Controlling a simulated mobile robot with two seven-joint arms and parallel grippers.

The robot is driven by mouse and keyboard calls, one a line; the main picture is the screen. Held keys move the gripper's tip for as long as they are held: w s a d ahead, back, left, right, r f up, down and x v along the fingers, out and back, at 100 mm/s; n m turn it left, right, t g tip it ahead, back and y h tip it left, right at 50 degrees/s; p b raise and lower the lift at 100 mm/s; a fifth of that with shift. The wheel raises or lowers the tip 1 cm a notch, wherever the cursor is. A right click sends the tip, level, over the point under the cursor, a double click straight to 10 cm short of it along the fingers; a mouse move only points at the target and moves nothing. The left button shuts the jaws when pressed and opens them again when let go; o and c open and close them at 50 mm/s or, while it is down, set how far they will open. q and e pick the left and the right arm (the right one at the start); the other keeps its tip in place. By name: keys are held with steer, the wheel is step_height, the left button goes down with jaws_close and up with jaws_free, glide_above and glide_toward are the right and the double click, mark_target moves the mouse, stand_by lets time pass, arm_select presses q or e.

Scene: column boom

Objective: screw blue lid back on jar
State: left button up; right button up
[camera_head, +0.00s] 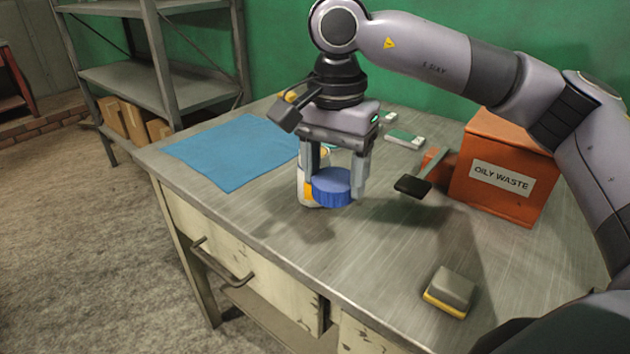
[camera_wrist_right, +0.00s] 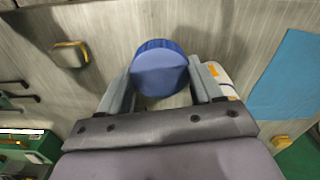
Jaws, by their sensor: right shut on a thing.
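The blue lid (camera_head: 333,186) is a ribbed disc between the fingers of my right gripper (camera_head: 335,185), which is shut on it above the metal table. In the right wrist view the lid (camera_wrist_right: 159,68) sits between the two fingertips of the right gripper (camera_wrist_right: 160,80). A white jar with an orange label (camera_head: 306,185) stands behind and left of the lid in the head view, partly hidden by the gripper. The jar (camera_wrist_right: 218,78) also shows beside one finger in the right wrist view. The lid appears apart from the jar's top. My left gripper does not show.
An orange bin marked oily waste (camera_head: 503,168) stands at the table's right. A dark-headed scraper or brush (camera_head: 415,182) lies beside it. A grey and yellow block (camera_head: 450,290) lies near the front. A blue cloth (camera_head: 230,150) covers the left.

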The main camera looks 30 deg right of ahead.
steer(key=f+n, duration=0.2)
steer(key=n, duration=0.1)
steer(key=a+f+n, duration=0.1)
steer(key=f+n, duration=0.1)
steer(key=n, duration=0.1)
steer(key=a+f+n, duration=0.1)
steer(key=f+n, duration=0.1)
steer(key=n, duration=0.1)
steer(key=shift+s, duration=0.3)
steer(key=shift+s+a+f+n, duration=0.15)
steer(key=shift+f+n, duration=0.15)
steer(key=shift+n, duration=0.4)
steer(key=shift+w+a+f+n, duration=0.1)
steer(key=shift+f+n, duration=0.2)
steer(key=shift+n, duration=0.4)
